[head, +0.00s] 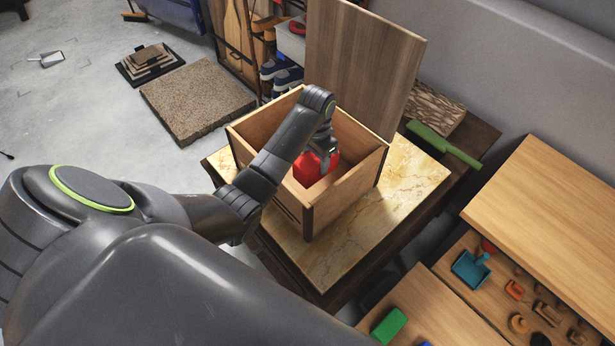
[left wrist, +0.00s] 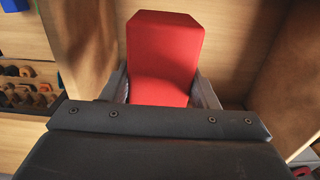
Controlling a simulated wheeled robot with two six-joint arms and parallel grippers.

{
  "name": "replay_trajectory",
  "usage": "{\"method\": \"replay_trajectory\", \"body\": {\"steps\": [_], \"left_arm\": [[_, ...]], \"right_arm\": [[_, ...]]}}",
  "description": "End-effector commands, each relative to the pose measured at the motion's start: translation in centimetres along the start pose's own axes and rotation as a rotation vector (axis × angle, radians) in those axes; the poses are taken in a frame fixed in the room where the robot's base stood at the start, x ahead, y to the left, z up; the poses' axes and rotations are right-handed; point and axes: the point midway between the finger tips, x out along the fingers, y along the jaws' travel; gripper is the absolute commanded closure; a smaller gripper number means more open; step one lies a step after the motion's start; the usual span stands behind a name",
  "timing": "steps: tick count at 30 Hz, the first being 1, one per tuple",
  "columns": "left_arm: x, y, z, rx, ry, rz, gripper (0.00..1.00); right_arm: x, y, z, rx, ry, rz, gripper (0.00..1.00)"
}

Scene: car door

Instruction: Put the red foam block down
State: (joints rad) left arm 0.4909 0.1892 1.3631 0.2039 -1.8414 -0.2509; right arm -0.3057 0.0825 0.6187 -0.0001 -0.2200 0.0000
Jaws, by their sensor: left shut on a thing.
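The red foam block (head: 309,169) is inside an open wooden box (head: 347,192). My left gripper (head: 323,150) reaches down into the box from above and is shut on the block. In the left wrist view the red block (left wrist: 165,55) sits between the two dark fingers, with wooden walls around it. The block's lower end is hidden, so I cannot tell whether it touches the box floor. My right gripper is not in view.
The box's lid (head: 362,65) stands open at the back. The box rests on a marble-topped table (head: 408,185). A green brush (head: 443,144) lies at the table's right side. A wooden workbench (head: 550,205) with small items on a lower shelf stands at the right.

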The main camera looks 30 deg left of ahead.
Motion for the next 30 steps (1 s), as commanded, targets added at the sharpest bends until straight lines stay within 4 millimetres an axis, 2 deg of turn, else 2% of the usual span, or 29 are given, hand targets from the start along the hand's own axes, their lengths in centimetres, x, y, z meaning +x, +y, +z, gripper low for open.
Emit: {"method": "replay_trajectory", "body": {"steps": [1, 4, 8, 15, 20, 27, 30], "left_arm": [[1.1, 0.0, 0.0, 0.0, 0.0, 0.0, 0.72], [1.6, 0.0, 0.0, 0.0, 0.0, 0.0, 0.72], [2.9, 0.1, 0.0, 0.0, -0.003, 0.001, 0.72], [6.8, 0.1, 0.1, 0.0, -0.003, 0.001, 0.72], [7.9, 0.0, 0.0, 0.0, -0.001, 0.0, 0.72], [10.9, 0.1, 0.0, 0.0, -0.001, 0.0, 0.72], [11.6, 0.1, 0.0, 0.0, 0.0, 0.0, 0.72]], "right_arm": [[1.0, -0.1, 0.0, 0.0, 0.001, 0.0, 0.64], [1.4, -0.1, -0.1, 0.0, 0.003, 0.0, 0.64], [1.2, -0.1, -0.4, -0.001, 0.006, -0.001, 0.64], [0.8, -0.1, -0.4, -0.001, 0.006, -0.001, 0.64], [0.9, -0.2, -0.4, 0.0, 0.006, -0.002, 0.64], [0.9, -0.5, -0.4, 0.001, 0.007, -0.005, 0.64], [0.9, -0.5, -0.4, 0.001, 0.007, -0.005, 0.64]]}}
